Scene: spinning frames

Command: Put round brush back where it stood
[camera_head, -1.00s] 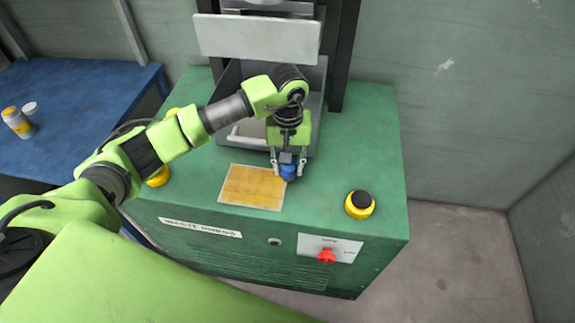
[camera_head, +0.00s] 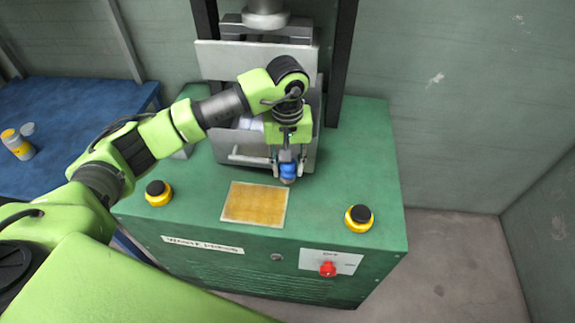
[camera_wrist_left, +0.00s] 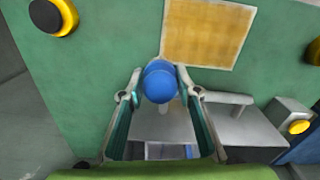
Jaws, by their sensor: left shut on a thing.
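The round brush (camera_head: 288,170) is a small blue knob-like thing with a brownish lower end in the head view. My left gripper (camera_head: 289,160) is shut on it, pointing down over the green machine top, just behind the wax-coloured sheet. In the left wrist view the brush shows as a blue round top (camera_wrist_left: 160,84) between the two fingertips of my left gripper (camera_wrist_left: 158,80). I cannot tell whether the brush touches the surface below. My right gripper is not in view.
The yellow-brown sheet (camera_head: 255,204) lies flat on the green machine (camera_head: 330,190). Black-topped yellow buttons stand left (camera_head: 158,193) and right (camera_head: 359,218). A grey metal press tray (camera_head: 305,150) is behind the gripper.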

